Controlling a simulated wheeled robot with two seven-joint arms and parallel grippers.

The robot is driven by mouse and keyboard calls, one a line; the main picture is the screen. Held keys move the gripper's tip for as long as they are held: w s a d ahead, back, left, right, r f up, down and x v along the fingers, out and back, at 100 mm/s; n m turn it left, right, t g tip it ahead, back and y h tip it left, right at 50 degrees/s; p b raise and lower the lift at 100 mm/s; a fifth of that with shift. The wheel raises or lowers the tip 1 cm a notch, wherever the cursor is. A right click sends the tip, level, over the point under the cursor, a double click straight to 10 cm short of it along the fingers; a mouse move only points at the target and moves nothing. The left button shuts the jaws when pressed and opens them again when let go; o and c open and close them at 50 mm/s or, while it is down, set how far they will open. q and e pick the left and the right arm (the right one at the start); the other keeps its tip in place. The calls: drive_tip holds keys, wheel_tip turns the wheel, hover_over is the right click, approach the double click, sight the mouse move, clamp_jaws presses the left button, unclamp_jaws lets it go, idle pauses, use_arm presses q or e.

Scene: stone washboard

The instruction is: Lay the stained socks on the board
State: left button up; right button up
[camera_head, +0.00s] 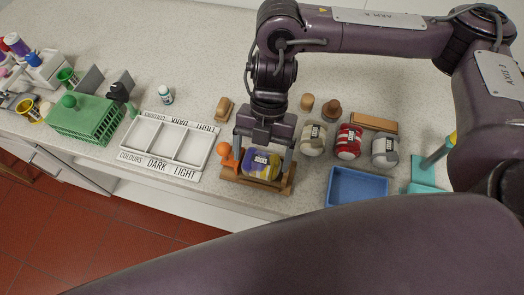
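My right gripper (262,163) points down over a brown wooden frame (285,188) at the counter's front edge. Its fingers are spread wide, one on each side of a rolled purple and yellow sock bundle (261,166) with a white label. The bundle appears to rest on the frame; I cannot tell whether a finger touches it. To the right stand a cream bundle (314,140), a red and white striped bundle (348,143) and a grey-white bundle (384,152). Stains are too small to make out. My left gripper is not in view.
A white divided tray (167,167) marked DARK, LIGHT and COLOURS lies to the left. A blue bin (357,187) is at the front right. An orange figure (227,155) stands by the frame. A green basket (87,121) is further left.

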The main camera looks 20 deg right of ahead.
drive_tip(key=shift+o, duration=0.8)
drive_tip(key=v, duration=0.7)
drive_tip(key=shift+r, duration=0.4)
